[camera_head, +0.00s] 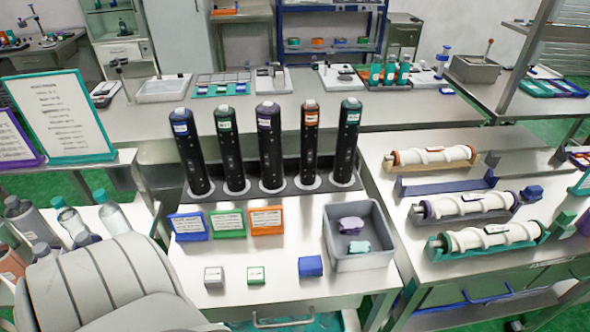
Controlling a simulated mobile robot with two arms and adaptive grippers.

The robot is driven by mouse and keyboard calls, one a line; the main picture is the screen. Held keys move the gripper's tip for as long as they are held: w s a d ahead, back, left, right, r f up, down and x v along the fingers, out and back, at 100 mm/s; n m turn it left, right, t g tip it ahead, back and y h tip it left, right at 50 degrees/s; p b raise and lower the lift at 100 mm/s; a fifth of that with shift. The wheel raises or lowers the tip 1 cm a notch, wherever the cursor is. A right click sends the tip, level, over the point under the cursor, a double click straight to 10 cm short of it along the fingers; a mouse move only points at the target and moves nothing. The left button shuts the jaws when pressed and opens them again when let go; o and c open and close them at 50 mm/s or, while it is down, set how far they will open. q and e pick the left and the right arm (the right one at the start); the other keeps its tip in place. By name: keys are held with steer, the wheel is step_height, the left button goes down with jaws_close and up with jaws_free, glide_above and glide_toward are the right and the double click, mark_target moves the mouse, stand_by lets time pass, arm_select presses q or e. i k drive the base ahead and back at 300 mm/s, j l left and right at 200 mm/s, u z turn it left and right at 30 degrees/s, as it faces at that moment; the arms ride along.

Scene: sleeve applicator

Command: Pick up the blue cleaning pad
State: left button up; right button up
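A small blue block (310,266), which looks like the blue cleaning pad, lies on the front right part of the steel table (275,293). It stands alone, just left of the grey bin. Two similar blocks lie to its left: a grey-white one (213,276) and a white one with green edges (256,275). The open grey bin (372,263) holds a purple pad (351,224) and a green pad (358,246). No gripper shows in this view, so I cannot see either one relative to the blue block.
Blue (188,226), green (228,223) and orange (267,221) cards stand behind the blocks. Several tall black cylinders stand in a rack further back. White rollers on cradles (483,238) occupy the right table. Bottles (70,221) stand at left. Bare tabletop surrounds the blue block.

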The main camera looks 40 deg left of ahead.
mark_target(309, 266)
steer(key=u, duration=1.2)
